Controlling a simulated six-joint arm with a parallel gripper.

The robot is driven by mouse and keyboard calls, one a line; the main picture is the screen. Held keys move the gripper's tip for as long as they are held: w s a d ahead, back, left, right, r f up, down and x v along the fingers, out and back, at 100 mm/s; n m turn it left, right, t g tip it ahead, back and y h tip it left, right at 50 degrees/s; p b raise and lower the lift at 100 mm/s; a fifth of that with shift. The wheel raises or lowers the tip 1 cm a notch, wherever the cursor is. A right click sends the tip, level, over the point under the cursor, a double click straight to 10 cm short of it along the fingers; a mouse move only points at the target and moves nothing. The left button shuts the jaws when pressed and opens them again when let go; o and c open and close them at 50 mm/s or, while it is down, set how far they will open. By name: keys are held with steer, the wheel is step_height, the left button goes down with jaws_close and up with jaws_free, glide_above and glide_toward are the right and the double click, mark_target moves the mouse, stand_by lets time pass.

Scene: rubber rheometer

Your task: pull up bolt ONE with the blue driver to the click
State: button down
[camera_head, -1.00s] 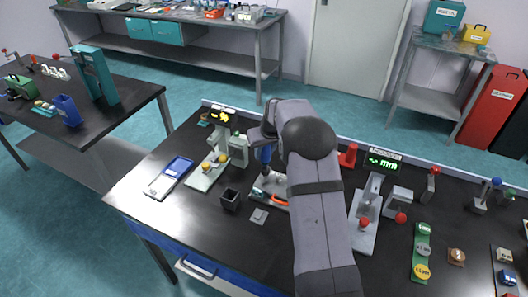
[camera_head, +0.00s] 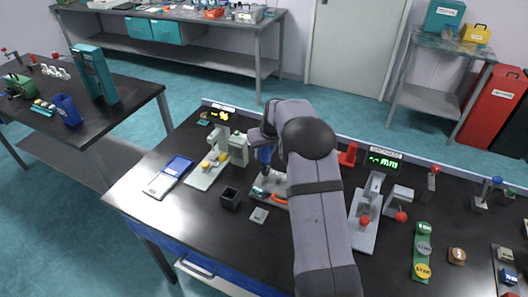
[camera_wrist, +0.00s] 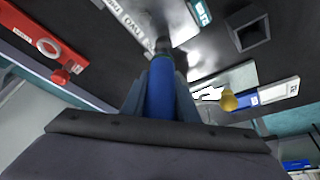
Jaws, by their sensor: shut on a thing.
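My gripper (camera_wrist: 148,95) is shut on the blue driver (camera_wrist: 160,88), whose blue handle stands between the two fingers in the wrist view. In the head view the driver (camera_head: 264,157) hangs upright below my wrist, partly hidden by my arm. Its dark shaft (camera_wrist: 162,46) points down toward a pale metal fixture (camera_head: 282,188) on the black bench. No bolt can be made out at the tip, and I cannot tell whether the tip touches one. Lettering shows on a pale strip (camera_wrist: 125,18) beside the shaft, too blurred to read surely.
A black open box (camera_head: 231,199) stands left of the fixture, with a small grey plate (camera_head: 259,215) in front. An orange-handled tool (camera_head: 279,199) lies by the fixture. A pale green device (camera_head: 209,170) stands behind left, a red stand (camera_head: 348,154) to the right.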

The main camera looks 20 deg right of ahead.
steer(key=shift+f+b, duration=0.45)
steer(key=shift+f, duration=0.2)
stand_by(1.8)
steer(key=shift+r+p, duration=1.7)
steer(key=shift+r, duration=0.95)
steer(key=shift+d, duration=0.1)
